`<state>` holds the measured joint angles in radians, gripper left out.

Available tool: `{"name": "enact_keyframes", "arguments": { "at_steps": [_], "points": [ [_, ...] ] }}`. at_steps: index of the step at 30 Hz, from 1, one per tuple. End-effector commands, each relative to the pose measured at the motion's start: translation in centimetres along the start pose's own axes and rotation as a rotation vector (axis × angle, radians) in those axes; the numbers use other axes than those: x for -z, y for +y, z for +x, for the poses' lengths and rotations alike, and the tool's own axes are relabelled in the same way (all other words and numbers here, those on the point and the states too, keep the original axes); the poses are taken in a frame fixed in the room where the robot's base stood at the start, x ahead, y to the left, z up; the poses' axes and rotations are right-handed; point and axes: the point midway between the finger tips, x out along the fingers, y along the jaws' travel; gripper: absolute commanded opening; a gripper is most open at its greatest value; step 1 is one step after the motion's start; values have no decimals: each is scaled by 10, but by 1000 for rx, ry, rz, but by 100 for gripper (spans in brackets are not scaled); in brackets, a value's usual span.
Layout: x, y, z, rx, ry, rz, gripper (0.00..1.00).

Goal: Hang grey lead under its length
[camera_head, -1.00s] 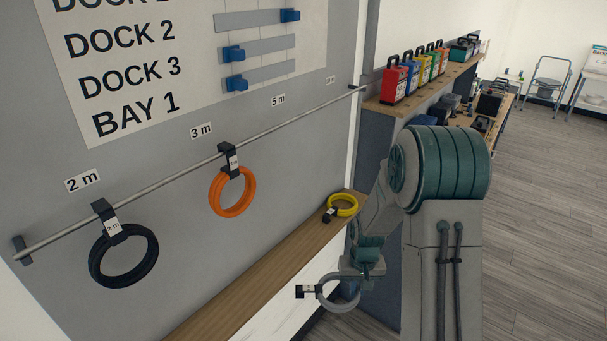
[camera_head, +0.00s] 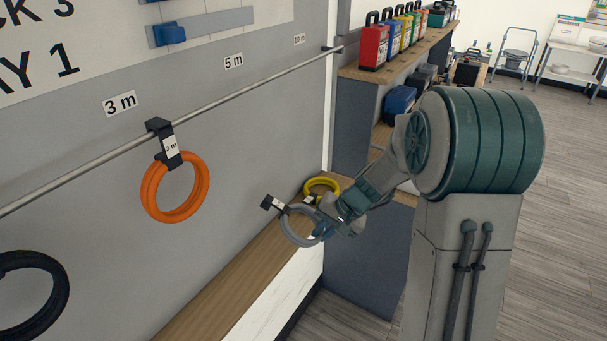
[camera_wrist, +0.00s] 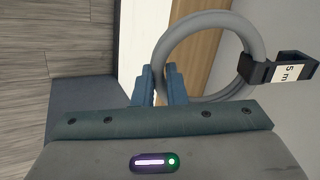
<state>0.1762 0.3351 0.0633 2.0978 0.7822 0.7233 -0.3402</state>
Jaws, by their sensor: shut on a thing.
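The grey lead (camera_head: 299,226) is a coiled ring with a black hook tag (camera_head: 273,203). In the wrist view the grey lead (camera_wrist: 190,32) is gripped at its lower left, and its tag (camera_wrist: 285,72) reads 5 m. My gripper (camera_head: 322,229) is shut on the coil and holds it in the air before the shelf; its jaws (camera_wrist: 160,82) also show in the wrist view. The rail (camera_head: 240,94) runs along the grey wall, with the 5 m label (camera_head: 233,61) above it. The rail below that label is bare.
An orange coil (camera_head: 174,188) hangs under the 3 m label (camera_head: 120,103). A black coil (camera_head: 32,295) is at the lower left. A yellow coil (camera_head: 321,186) lies on the wooden shelf (camera_head: 240,275), close behind the grey lead. Coloured cases (camera_head: 374,45) stand at the back.

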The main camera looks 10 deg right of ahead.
Motion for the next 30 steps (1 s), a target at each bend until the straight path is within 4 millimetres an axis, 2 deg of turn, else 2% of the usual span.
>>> {"name": "enact_keyframes", "arguments": {
  "at_steps": [1,5,10,16,21,27,30],
  "points": [
    [2,-2,4,61,20,24,0],
    [5,-22,-4,237,64,77,0],
    [10,-56,-22,496,135,123,0],
    [10,-99,-70,750,217,155,0],
    [-4,-128,-120,912,254,154,0],
    [-23,-146,-165,1014,261,147,0],
    [-30,-150,-178,1035,258,145,0]
  ]
}}
